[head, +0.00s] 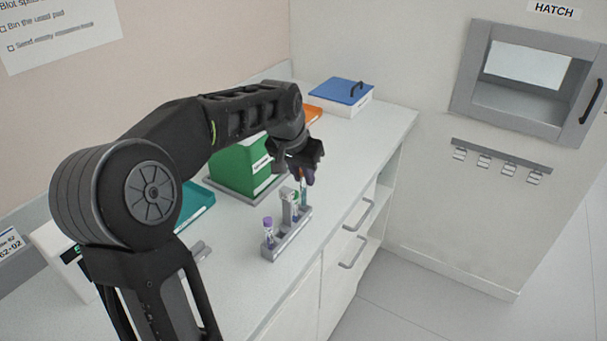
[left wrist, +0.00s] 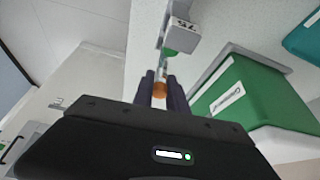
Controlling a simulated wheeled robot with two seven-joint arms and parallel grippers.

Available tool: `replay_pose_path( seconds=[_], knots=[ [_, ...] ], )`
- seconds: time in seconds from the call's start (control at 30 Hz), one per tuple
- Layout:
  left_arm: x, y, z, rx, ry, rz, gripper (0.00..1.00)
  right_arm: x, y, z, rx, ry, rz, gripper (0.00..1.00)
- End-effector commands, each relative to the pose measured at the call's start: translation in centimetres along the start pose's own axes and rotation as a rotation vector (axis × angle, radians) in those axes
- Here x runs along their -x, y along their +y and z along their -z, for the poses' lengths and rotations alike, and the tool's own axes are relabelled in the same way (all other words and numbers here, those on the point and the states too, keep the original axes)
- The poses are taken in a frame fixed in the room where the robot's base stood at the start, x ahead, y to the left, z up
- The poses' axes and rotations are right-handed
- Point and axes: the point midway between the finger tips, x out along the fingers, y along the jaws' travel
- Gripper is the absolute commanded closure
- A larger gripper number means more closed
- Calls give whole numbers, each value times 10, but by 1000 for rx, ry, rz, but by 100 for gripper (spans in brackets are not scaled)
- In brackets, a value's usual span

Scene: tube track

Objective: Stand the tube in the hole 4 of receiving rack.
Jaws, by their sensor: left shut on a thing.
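The receiving rack (head: 272,252) is a narrow grey block on the counter, with a raised post along it. My left gripper (head: 306,172) is above the rack's far end, shut on a tube (head: 303,193) with an orange cap. In the left wrist view the orange cap (left wrist: 160,88) sits between the fingers (left wrist: 161,92), and the clear tube runs toward the rack. The tube looks near upright; I cannot tell whether its lower end is inside a hole. A purple-capped tube (head: 267,222) stands at the rack's near end. A green-capped tube (left wrist: 171,52) is close beside the held one. My right gripper is not in view.
A green box (head: 240,167) stands left of the rack, with a teal tray (head: 196,208) nearer. A white box with a blue lid (head: 341,92) is at the back. The counter's front edge is close on the rack's right.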

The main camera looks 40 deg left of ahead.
Motion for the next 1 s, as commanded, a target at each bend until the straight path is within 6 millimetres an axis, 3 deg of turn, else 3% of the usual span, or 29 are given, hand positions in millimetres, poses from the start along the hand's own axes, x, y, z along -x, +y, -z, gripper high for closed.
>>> replay_pose_path(
  seconds=[1.0],
  knots=[
    [-14, 0, -6, 0, 0, 0, 100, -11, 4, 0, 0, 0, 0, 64]
  ],
)
